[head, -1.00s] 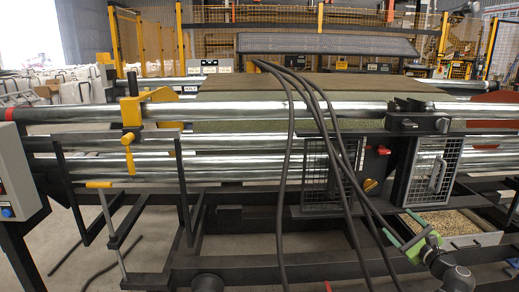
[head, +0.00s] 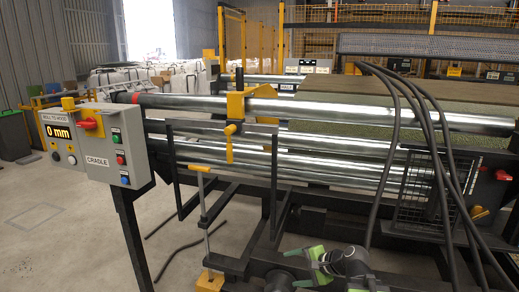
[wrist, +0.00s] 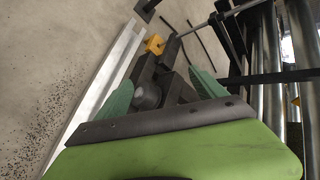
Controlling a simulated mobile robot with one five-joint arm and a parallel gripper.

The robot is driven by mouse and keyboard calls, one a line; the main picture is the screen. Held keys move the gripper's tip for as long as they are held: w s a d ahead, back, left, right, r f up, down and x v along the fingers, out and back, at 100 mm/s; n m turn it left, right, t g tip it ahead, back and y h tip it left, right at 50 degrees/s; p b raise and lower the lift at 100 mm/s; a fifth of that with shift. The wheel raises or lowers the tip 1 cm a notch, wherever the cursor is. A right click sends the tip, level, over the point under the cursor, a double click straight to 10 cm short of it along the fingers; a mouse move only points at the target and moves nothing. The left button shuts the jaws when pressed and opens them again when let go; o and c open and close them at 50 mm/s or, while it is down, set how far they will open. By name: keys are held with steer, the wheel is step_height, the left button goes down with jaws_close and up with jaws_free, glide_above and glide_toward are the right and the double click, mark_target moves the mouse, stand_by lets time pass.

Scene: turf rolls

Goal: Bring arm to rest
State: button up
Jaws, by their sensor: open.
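My gripper (head: 312,262) is low in the head view, in front of the machine's black lower frame. Its green fingers are apart with nothing held. In the wrist view my gripper (wrist: 160,88) points down toward the floor, its two green fingers spread. Dark frame parts and a small yellow block (wrist: 155,44) show beyond and between the fingers. I cannot tell how far the fingers are from the frame.
The roller machine's steel tubes (head: 215,147) run across the view. A grey control box (head: 95,150) with a "0 mm" display stands at left. Black cables (head: 395,130) hang at right. Bare floor (head: 60,235) is open at lower left.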

steer(key=s+a+f+n+g+h, duration=0.2)
steer(key=s+a+f+n+g, duration=0.1)
steer(key=s+a+f+n, duration=0.2)
steer(key=s+d+f+n+g+h, duration=0.4)
steer(key=s+d+n+h, duration=0.2)
steer(key=d, duration=0.3)
step_height(320, 180, up, 36)
steer(key=p, duration=3.5)
steer(key=shift+s+p, duration=0.15)
steer(key=shift+p, duration=0.15)
steer(key=shift+f, duration=0.15)
